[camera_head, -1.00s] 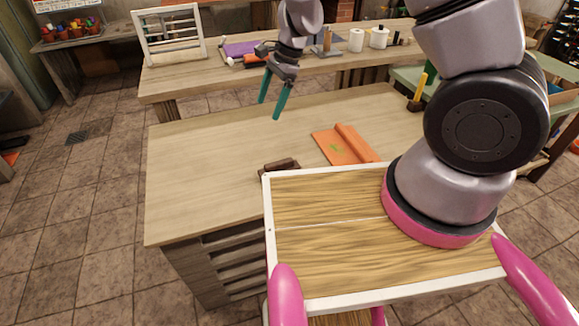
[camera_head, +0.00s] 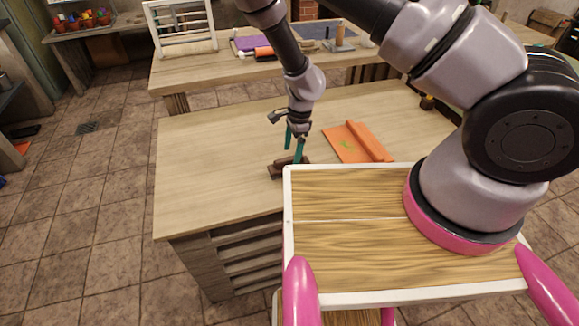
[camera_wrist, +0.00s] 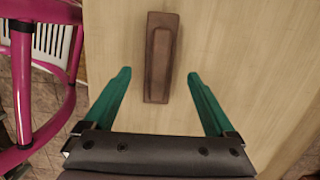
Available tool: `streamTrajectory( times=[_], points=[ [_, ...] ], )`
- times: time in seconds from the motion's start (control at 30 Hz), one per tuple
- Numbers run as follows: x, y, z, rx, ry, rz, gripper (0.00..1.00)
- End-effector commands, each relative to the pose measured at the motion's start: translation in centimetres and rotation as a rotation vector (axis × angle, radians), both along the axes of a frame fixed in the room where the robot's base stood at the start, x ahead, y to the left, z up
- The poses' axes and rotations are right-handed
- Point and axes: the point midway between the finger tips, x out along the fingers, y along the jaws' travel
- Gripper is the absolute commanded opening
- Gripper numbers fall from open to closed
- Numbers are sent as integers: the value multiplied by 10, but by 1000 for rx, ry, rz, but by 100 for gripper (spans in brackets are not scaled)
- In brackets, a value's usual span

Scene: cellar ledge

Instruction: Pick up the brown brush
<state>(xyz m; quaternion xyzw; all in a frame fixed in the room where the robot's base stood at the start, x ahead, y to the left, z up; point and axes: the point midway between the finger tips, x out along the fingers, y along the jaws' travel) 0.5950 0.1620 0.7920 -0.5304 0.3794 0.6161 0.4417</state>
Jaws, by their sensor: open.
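The brown brush (camera_head: 277,168) lies on the near wooden table (camera_head: 205,165), close to its front edge and my white-rimmed tray. In the wrist view the brush (camera_wrist: 160,55) is a long dark brown block, lying lengthwise ahead of the fingers. My gripper (camera_head: 293,152) has green fingers and is low over the brush in the head view, partly covering it. In the wrist view my gripper (camera_wrist: 158,78) is open, with one finger on each side of the brush's near end. Nothing is between the pads but that end, and I see no contact.
The left of the table is clear. A back table (camera_head: 200,75) holds a white rack (camera_head: 180,25), a purple cloth (camera_head: 246,43) and other items.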

Motion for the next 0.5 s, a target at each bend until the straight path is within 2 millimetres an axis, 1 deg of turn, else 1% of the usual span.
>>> streamTrajectory(
  times=[0.1, 0.27, 0.37, 0.5],
  points=[
    [-4, 4, -19, -4, 2, 3, 90],
    [-5, 8, -39, -2, 1, 1, 90],
    [-5, 9, -44, 0, 1, 1, 90],
    [-4, 9, -45, 1, 0, 0, 90]
  ],
)
